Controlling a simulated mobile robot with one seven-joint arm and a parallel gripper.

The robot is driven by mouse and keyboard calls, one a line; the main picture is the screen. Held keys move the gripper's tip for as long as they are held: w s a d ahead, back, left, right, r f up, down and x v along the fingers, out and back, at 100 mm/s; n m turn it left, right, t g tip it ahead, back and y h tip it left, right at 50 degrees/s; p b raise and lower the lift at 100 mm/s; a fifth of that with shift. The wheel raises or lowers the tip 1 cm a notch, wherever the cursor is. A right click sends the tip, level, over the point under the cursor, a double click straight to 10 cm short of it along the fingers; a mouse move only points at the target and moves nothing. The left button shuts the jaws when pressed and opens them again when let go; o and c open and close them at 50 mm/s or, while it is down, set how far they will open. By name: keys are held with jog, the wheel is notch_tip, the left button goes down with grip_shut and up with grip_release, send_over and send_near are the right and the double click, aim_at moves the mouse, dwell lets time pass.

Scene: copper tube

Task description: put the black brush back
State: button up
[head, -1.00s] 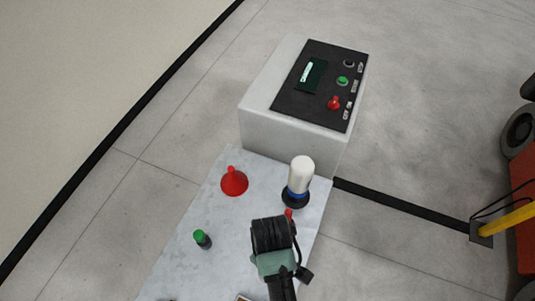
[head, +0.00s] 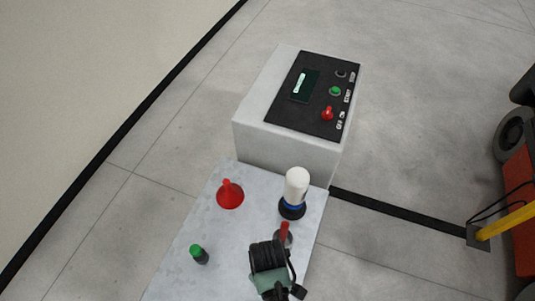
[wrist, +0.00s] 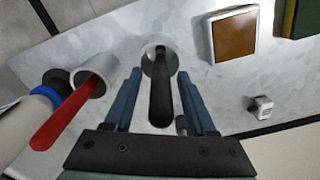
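The black brush (wrist: 162,98) shows in the wrist view with its dark handle pointing toward me and its far end inside a round white-rimmed holder (wrist: 149,66). My gripper (wrist: 159,74) is open, with one blue finger on each side of the handle and a visible gap on both sides. The fingertips are close to the holder's rim. How deep the brush sits in the holder is hidden. In the head view my wrist covers the black brush and its holder.
A red-handled brush (wrist: 66,115) stands in another holder (wrist: 97,68) at left, beside a white bottle (head: 296,186). A brown square tray (wrist: 235,36) lies right. A control box (head: 288,148) stands behind.

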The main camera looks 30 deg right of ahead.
notch_tip(320, 180, up, 12)
jog(key=shift+r, duration=0.1)
dwell(0.5)
jog(key=w+r+t+h, duration=0.2)
jog(key=w+r+t, duration=0.7)
jog(key=w+r, duration=1)
jog(key=w+a+r+m+t, duration=0.1)
jog(key=w+r+t, duration=0.15)
jog(key=r, duration=0.55)
jog(key=w+a+r+m+t, duration=0.15)
jog(key=r+t, duration=0.25)
jog(key=r, duration=0.4)
jog(key=s+a+r+t, duration=0.2)
jog(key=s+r+t, duration=0.2)
jog(key=r, duration=0.6)
jog(key=s+a+r+t+y, duration=0.1)
jog(key=s+r+t, duration=0.3)
jog(key=r, duration=0.7)
jog(key=s+a+r+t+y, duration=0.1)
jog(key=s+a+r+t, duration=0.3)
jog(key=r, duration=0.7)
